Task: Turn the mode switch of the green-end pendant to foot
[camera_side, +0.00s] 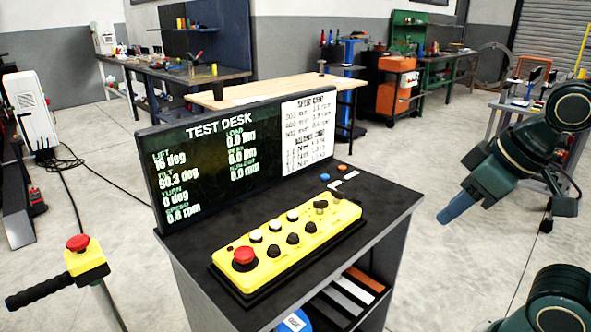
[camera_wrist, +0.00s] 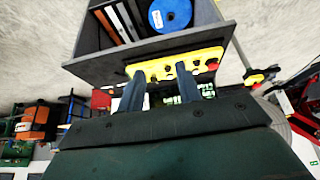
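A yellow pendant (camera_side: 287,240) lies on the black top of the test desk. It has a red mushroom button (camera_side: 244,256) at its near left end, with white buttons and black knobs along it. I cannot tell which knob is the mode switch or read its setting, and no green end shows. My gripper (camera_side: 447,214) hangs in the air to the right of the desk, apart from the pendant. In the wrist view, its two fingers (camera_wrist: 160,72) stand apart with nothing held, and the pendant (camera_wrist: 158,70) appears beyond them.
A screen (camera_side: 240,150) marked TEST DESK stands along the desk's back edge. A yellow box with a red button (camera_side: 84,256) stands on a post at left. The air between gripper and desk is clear.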

